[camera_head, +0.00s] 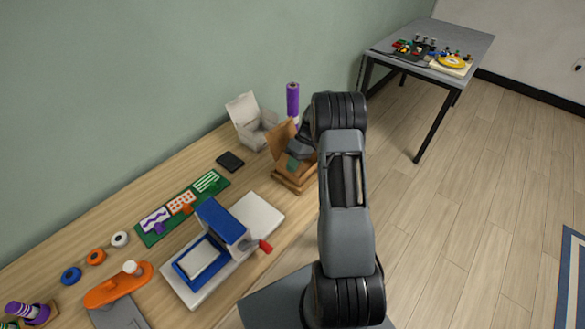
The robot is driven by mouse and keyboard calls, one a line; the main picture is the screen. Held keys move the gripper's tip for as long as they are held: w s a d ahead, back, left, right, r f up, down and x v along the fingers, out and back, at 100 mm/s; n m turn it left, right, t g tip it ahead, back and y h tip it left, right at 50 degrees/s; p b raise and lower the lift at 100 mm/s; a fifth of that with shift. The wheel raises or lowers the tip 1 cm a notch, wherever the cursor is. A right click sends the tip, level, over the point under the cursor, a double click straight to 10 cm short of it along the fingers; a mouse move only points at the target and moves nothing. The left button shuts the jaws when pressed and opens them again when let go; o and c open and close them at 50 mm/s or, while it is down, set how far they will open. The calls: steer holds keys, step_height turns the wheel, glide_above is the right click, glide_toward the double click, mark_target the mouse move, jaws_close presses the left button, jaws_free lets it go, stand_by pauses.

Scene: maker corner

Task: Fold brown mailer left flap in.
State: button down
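The brown mailer (280,146) is a cardboard box standing open near the front edge of the bench. One brown panel of it stands up and tilts on the left side. A small teal patch shows inside it. My gripper (299,150) is at the mailer, over its opening and to the right of the raised panel. My arm covers the mailer's right side, so the right flap is hidden. The fingertips are too small and too covered to show whether they are open or touching the cardboard.
A white box (243,107) with a raised lid stands behind the mailer, beside a purple cylinder (292,99). A black block (230,161), a green board (154,236), a blue press (222,222) and an orange tool (112,291) lie to the left. A grey table (475,45) stands far right.

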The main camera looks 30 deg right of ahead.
steer(key=shift+w+d+f+g+y+b, duration=0.15)
steer(key=shift+g+y+b, duration=0.15)
steer(key=shift+y, duration=0.3)
steer(key=shift+s+d+f+g+y+b, duration=0.1)
steer(key=shift+f+g+y+b, duration=0.1)
steer(key=shift+y+b, duration=0.3)
steer(key=shift+r+y, duration=0.1)
steer(key=shift+y, duration=0.2)
steer(key=c, duration=1.8)
jaws_free()
steer(key=o, duration=0.4)
steer(key=shift+o, duration=0.2)
steer(key=r, duration=0.4)
steer(key=shift+s, duration=0.25)
steer(key=s+a+r+b, duration=0.2)
steer(key=s+a+r, duration=0.1)
steer(key=s+r, duration=0.6)
steer(key=s, duration=0.4)
steer(key=shift+a, duration=0.25)
